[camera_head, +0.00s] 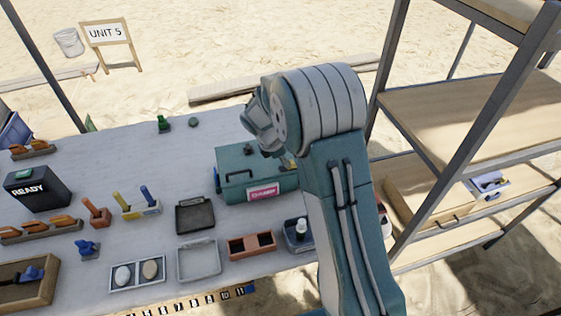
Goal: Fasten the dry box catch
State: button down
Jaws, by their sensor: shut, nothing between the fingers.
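The dry box is a teal case (232,165) with a pink label on its front, standing on the table at centre. Its lid looks down, with a small dark knob on top. The catch cannot be made out clearly at this size, and my arm covers the box's right end. My gripper (262,119) is seen only in part, at the end of my raised arm, above and behind the box in the picture. It is shut and empty, and appears apart from the box.
A dark tray (195,216), a grey tray (199,261) and a reddish-brown two-well tray (252,246) lie in front of the box. A black READY box (37,190) stands at left. Metal shelving (470,110) rises at right. The table behind the box is mostly clear.

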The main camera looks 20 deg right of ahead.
jog(key=v, duration=1.2)
jog(key=s+d+r+m+t+y, duration=0.2)
jog(key=s+r+m, duration=0.6)
jog(key=s+r, duration=0.4)
jog(key=s+m+t+y, duration=0.2)
jog(key=s+m, duration=0.8)
jog(key=s, duration=0.7)
jog(key=shift+a+f+t, duration=0.2)
jog(key=shift+f+t, duration=0.05)
jog(key=shift+t, duration=0.55)
